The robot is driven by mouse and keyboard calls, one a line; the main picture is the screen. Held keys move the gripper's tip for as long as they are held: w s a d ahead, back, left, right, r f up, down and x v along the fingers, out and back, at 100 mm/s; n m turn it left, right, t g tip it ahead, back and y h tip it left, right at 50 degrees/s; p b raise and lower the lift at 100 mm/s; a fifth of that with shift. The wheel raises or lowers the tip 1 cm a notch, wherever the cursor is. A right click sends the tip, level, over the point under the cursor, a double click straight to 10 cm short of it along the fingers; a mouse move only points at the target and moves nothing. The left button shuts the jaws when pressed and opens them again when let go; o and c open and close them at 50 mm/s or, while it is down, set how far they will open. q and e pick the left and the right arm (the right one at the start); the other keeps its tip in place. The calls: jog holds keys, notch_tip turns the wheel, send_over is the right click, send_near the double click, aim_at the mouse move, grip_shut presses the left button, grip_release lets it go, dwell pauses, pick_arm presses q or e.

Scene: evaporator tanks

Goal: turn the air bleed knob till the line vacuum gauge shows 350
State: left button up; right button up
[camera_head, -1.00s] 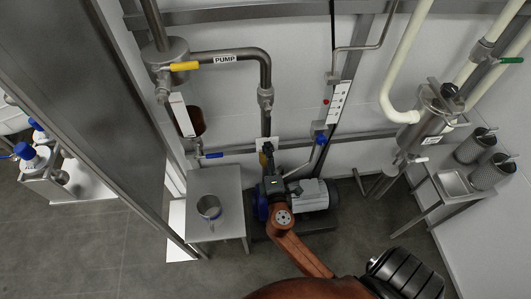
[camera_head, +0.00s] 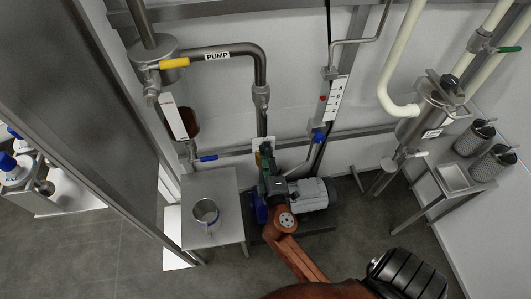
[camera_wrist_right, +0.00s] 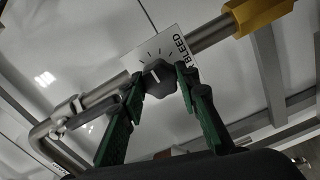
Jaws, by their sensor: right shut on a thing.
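The air bleed knob (camera_wrist_right: 160,79) is dark with a pale pointer line. It sits in front of a white plate (camera_wrist_right: 181,45) printed with tick marks and the word BLEED. My right gripper (camera_wrist_right: 157,90) has its green fingers on both sides of the knob, shut on it. In the head view my right gripper (camera_head: 265,160) is at the pipe beside the white plate, and the knob is hidden there. I cannot make out the line vacuum gauge or any reading in these views. My left gripper is not in view.
A pipe marked PUMP (camera_head: 217,56) with a yellow-handled valve (camera_head: 174,63) runs above. A small steel table (camera_head: 225,230) holding a metal cup (camera_head: 206,211) stands left of my right arm. A motor (camera_head: 312,193) sits just right of the gripper. A strainer vessel (camera_head: 428,110) stands farther right.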

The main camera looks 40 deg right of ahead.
jog(key=shift+f, duration=0.1)
jog(key=o, duration=1.2)
jog(key=shift+c, duration=0.2)
